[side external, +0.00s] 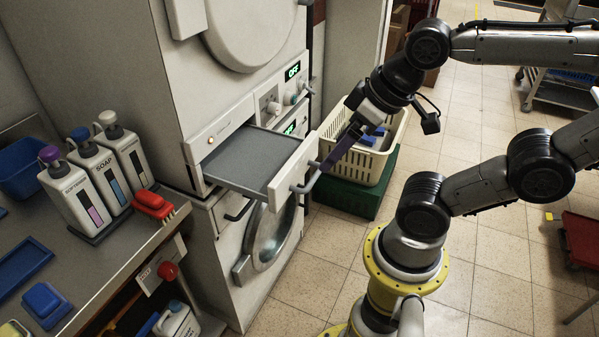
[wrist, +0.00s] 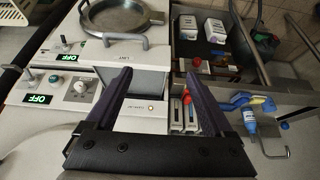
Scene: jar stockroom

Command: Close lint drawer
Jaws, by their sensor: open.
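The lint drawer (side external: 235,160) is pulled out of the white stacked machine, its grey tray exposed. Its white front (side external: 290,172) carries a grey bar handle (side external: 307,182). In the wrist view, the drawer front (wrist: 125,55) shows a "LINT" label and the handle (wrist: 125,42) along its outer edge. My gripper (side external: 324,164) is at the outer side of the drawer front, close to the handle. In the wrist view, my gripper (wrist: 153,72) has its dark purple fingers spread, with nothing held between them. Whether a finger touches the drawer front or handle I cannot tell.
A round lower door (side external: 268,235) sits below the drawer. A cream basket (side external: 370,150) on a green crate (side external: 350,196) stands behind my gripper. A counter with soap bottles (side external: 97,165) is at left. Open tiled floor (side external: 310,285) lies in front of the machine.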

